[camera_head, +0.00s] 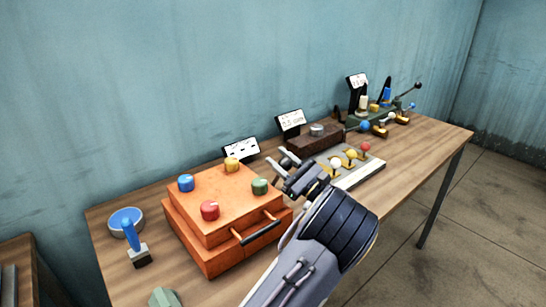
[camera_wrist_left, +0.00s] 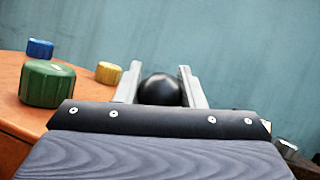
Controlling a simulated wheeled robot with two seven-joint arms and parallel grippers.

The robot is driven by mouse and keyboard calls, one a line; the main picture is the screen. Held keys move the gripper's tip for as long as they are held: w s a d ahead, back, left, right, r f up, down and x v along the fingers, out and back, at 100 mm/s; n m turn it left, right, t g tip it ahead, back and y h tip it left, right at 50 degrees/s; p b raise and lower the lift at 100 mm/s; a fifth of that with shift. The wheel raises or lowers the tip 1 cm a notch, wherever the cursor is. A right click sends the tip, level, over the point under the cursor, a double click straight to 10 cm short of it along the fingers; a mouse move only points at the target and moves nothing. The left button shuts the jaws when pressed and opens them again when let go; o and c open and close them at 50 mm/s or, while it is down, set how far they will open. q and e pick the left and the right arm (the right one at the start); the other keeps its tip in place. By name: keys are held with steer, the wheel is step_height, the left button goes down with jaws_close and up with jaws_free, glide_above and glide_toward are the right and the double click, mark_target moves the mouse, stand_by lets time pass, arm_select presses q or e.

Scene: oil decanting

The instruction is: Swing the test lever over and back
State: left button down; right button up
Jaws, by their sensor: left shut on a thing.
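My left gripper (camera_head: 279,160) reaches over the bench beside the orange box (camera_head: 190,238). In the left wrist view its two fingers are shut on a black ball knob (camera_wrist_left: 160,90), one finger on each side. The knob looks like a lever's end, but its shaft and base are hidden, so I cannot tell the lever's tilt. In the head view the knob is hard to make out behind the gripper. My right gripper is not in view.
The orange box carries blue, yellow, red and green (camera_wrist_left: 47,84) caps. A plate with white, yellow (camera_head: 351,154) and red knobs lies right of the gripper. A dark block (camera_head: 310,138) and green device (camera_head: 375,119) stand behind.

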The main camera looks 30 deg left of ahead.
arm_select(q)
steer(key=s+d+f, duration=0.1)
steer(key=d+f, duration=0.3)
steer(key=d, duration=0.1)
steer(key=shift+s+d+p, duration=0.2)
steer(key=shift+d+p, duration=0.1)
steer(key=shift+p, duration=0.15)
stand_by(0.3)
steer(key=c, duration=1.3)
jaws_free()
steer(key=o, duration=0.4)
steer(key=shift+s+d, duration=0.1)
steer(key=shift+d, duration=0.05)
steer(key=shift+c, duration=0.2)
steer(key=v, duration=0.7)
steer(key=shift+d+f+b, duration=0.15)
steer(key=shift+d+b, duration=0.15)
steer(key=shift+b, duration=0.1)
